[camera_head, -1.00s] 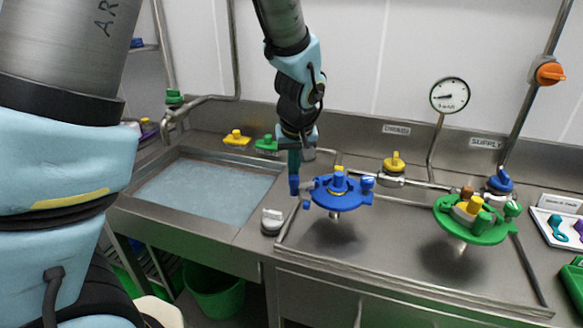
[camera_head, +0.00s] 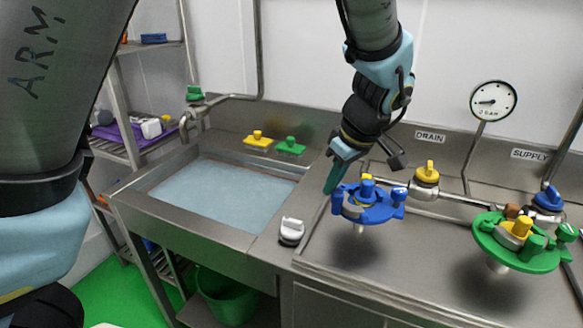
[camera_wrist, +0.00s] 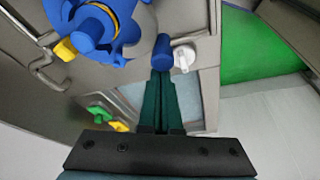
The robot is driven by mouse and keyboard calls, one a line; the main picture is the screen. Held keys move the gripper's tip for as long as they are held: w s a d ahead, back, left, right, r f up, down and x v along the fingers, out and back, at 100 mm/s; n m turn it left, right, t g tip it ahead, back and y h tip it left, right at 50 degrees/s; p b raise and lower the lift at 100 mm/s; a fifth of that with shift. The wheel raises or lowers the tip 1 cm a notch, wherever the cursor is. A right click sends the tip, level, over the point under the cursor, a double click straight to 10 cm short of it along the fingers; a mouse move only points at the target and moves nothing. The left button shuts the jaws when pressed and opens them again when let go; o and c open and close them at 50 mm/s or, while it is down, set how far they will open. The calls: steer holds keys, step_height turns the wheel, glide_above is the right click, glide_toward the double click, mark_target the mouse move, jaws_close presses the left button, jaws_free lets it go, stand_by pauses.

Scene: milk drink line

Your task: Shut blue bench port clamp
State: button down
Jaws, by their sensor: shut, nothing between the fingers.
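The blue bench port clamp (camera_head: 371,211) is a blue ring-shaped fitting around a port above the steel bench, with a blue and yellow top. A blue lever or knob (camera_head: 338,201) stands at its left side. My gripper (camera_head: 329,188) is shut and empty, with its teal fingers pointing down beside that knob. In the wrist view, the shut fingertips (camera_wrist: 162,74) are right at the blue knob (camera_wrist: 162,50), and the clamp body (camera_wrist: 122,40) lies to the left. I cannot tell whether the tips touch the knob.
A green port fitting (camera_head: 490,243) stands to the right. A yellow valve (camera_head: 427,173) and pipe run behind, below a gauge (camera_head: 493,100). A white knob (camera_head: 291,231) sits between the bench and the water-filled sink (camera_head: 225,192).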

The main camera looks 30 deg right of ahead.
mark_target(345, 203)
steer(key=n, duration=0.1)
steer(key=s+n, duration=0.1)
steer(key=n, duration=0.1)
steer(key=shift+s+d+y+p, duration=0.15)
steer(key=shift+d+y+p, duration=0.25)
steer(key=shift+s+d+n+g+y+p, duration=0.15)
steer(key=shift+s+d+n+y+p, duration=0.1)
steer(key=shift+n, duration=0.35)
steer(key=shift+s+d+n+g+y+p, duration=0.15)
steer(key=shift+s+d+n+p, duration=0.1)
steer(key=shift+n, duration=0.35)
steer(key=shift+s+d, duration=0.45)
steer(key=shift+d, duration=0.05)
steer(key=shift+s+d+p, duration=0.1)
steer(key=shift+d+p, duration=0.1)
steer(key=shift+p, duration=0.1)
